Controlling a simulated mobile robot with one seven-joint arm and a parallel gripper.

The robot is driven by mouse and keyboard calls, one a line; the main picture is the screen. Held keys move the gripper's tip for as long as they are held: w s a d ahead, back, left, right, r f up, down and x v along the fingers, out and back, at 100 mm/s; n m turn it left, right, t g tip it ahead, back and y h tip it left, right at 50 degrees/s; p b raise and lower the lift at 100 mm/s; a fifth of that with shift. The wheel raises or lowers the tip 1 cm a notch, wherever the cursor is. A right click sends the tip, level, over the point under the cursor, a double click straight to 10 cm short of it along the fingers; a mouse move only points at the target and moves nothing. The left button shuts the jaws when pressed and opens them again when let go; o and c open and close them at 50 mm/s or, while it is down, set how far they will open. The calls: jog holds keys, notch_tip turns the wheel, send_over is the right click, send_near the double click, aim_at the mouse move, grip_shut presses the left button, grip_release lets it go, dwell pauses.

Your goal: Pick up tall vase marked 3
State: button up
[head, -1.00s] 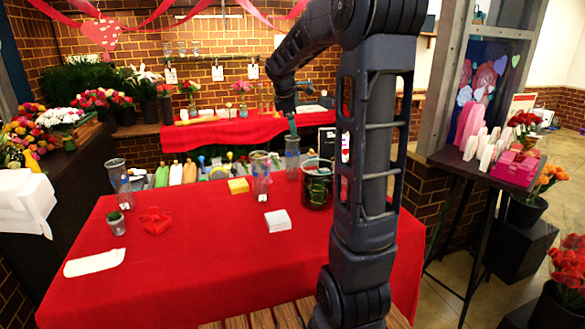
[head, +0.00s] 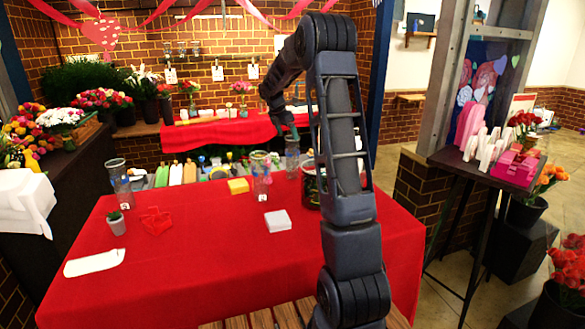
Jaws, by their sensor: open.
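Three tall clear vases stand on the red-covered table (head: 190,230): one at the left (head: 120,182), one in the middle (head: 261,180) and one at the back right (head: 292,160). The left and middle vases carry small white tags. The numbers are too small to read, so I cannot tell which is marked 3. My gripper (head: 291,131) is open and points down at the top of the back right vase. It overlaps the rim in the picture; whether its fingers are around the glass or above it I cannot tell.
A dark bucket (head: 310,188), mostly hidden by my arm, stands close right of the back vase. A yellow block (head: 238,186), white stack (head: 277,221), red ribbon (head: 156,220), small potted plant (head: 116,223) and white sheet (head: 95,263) lie on the table. Its front middle is clear.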

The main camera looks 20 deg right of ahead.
aim_at(292, 145)
jog(key=x, duration=0.8)
jog(key=shift+w, duration=0.3)
jog(key=shift+c, duration=0.4)
grip_shut()
